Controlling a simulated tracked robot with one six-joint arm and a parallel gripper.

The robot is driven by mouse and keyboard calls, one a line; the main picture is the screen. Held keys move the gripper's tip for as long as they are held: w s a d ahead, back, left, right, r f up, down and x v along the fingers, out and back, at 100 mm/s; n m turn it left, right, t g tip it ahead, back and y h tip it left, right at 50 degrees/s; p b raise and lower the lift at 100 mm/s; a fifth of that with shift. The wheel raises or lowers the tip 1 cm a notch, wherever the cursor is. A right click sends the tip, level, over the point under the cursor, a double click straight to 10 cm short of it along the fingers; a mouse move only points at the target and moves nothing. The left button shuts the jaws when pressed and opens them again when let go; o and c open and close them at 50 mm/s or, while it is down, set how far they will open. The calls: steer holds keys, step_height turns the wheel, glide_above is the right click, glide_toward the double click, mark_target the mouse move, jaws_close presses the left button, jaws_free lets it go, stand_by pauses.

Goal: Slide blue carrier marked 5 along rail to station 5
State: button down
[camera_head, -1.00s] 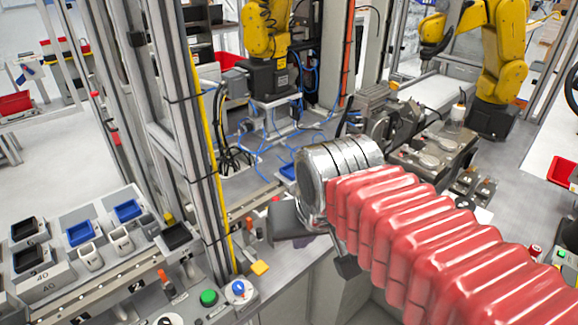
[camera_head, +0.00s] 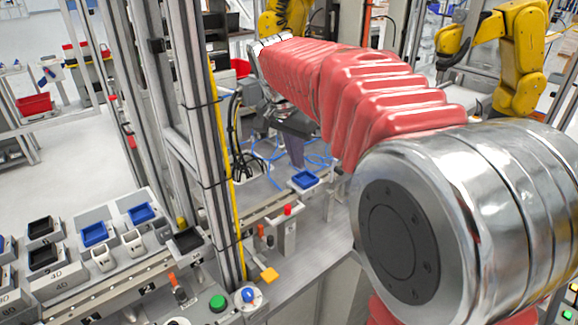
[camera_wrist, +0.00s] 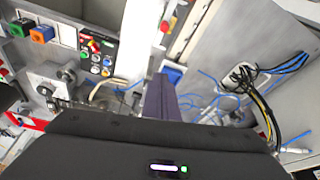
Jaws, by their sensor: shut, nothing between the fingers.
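A blue carrier (camera_head: 305,180) sits on the rail (camera_head: 268,208), right of the upright post. No number can be read on it. A small blue patch (camera_wrist: 173,70), probably the same carrier, shows in the wrist view, partly behind my fingers. My gripper (camera_head: 297,162) points down just behind and above this carrier in the head view. Its purple-grey fingers (camera_wrist: 159,84) are shut with nothing between them. Whether they touch the carrier cannot be told. Two other blue carriers, one nearer (camera_head: 94,234) and one farther (camera_head: 141,213), sit on grey blocks at left.
Upright posts (camera_head: 200,130) with a yellow cable stand left of my gripper. A red-topped post (camera_head: 288,228) stands in front of the rail. Blue hoses (camera_head: 262,165) lie behind. A button box (camera_wrist: 98,55) shows in the wrist view. Yellow arms (camera_head: 519,60) stand at the back.

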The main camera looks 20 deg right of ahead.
mark_target(302, 174)
steer(key=w+d+f+m, duration=0.1)
steer(key=w+m, duration=0.1)
steer(key=w, duration=0.4)
steer(key=shift+f+m+g+h, duration=0.35)
steer(key=shift+m+g+h, duration=0.05)
steer(key=shift+d+f, duration=0.1)
steer(key=x, duration=1)
